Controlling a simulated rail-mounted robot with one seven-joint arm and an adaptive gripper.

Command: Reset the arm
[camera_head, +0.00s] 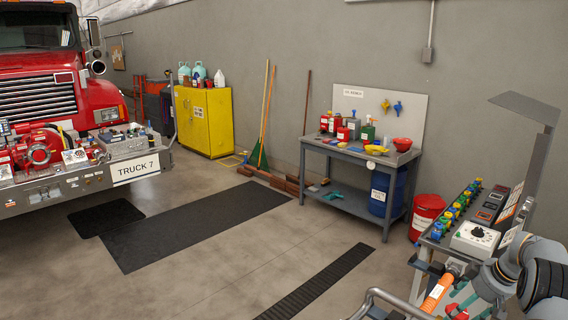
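Part of my arm (531,272) shows in the lower right corner, as thick grey and white links with dark joints. It is in front of a control stand.
The control stand (476,237) with coloured knobs is close beside my arm. A red truck (40,80) with a pump on its bumper stands at left. A workbench (352,155), red bucket (425,217) and yellow cabinet (205,120) line the wall. The middle floor is clear.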

